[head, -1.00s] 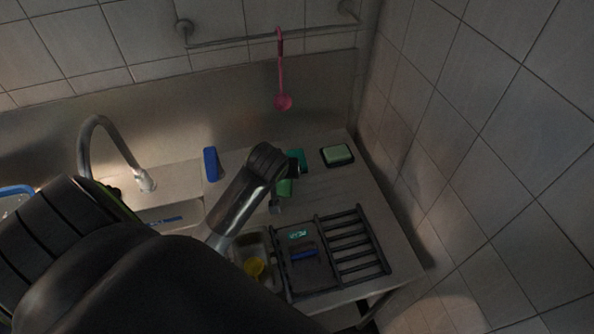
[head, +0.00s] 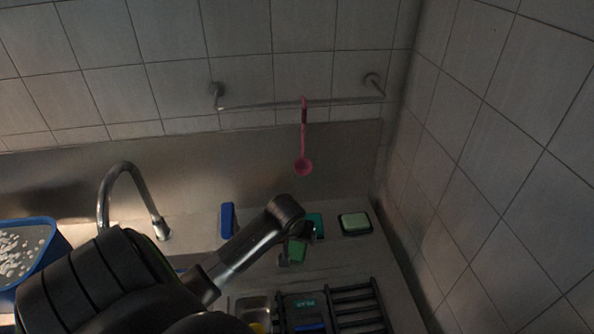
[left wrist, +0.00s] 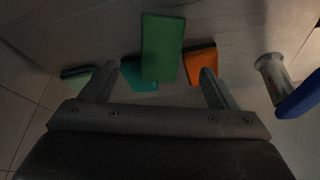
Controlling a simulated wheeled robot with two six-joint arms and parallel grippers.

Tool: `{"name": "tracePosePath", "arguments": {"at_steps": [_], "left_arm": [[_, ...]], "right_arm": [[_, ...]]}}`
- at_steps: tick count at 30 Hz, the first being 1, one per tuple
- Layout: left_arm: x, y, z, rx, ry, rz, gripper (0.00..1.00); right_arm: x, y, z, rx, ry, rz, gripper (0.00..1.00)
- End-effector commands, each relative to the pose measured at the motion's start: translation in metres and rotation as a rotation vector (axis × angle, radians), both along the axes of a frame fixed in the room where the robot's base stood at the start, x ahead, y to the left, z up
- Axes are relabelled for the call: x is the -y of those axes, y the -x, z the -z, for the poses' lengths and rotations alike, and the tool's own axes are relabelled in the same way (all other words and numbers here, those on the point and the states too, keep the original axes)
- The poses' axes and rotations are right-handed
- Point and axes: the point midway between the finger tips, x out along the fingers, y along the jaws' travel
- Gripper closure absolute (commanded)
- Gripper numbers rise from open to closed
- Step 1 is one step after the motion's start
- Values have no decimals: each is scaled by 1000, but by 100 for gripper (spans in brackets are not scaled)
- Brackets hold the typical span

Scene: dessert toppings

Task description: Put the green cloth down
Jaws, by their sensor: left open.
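The green cloth (head: 296,251) is a flat green rectangle on the counter side near the rack, partly hidden by my left arm in the head view. In the left wrist view the green cloth (left wrist: 162,45) shows in the gap between the fingers and beyond their tips. My left gripper (left wrist: 157,68) is open, with one finger on each side of the cloth and visible space between. In the head view the left gripper is mostly hidden behind its own wrist. I cannot tell whether the cloth touches the counter. My right gripper is not in view.
A teal item (left wrist: 138,75) and an orange item (left wrist: 200,66) lie close around the cloth. A pale green sponge in a dark dish (head: 355,222), a blue item (head: 227,219), a black rack (head: 352,305) and a tap (head: 128,180) surround it. A pink ladle (head: 303,150) hangs from the rail.

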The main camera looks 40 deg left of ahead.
Motion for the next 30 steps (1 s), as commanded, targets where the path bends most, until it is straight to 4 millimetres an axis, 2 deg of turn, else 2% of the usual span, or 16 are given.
{"name": "tracePosePath", "arguments": {"at_steps": [6, 16, 22, 30], "left_arm": [[-5, -9, 25, -2, 1, -1, 18], [-9, -14, 40, -1, 0, 0, 18], [-13, -19, 60, -2, 1, -1, 18], [-17, -26, 80, 1, -1, 1, 18]], "right_arm": [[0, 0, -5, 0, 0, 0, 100], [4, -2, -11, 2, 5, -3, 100], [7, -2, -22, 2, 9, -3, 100], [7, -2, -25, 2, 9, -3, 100]]}}
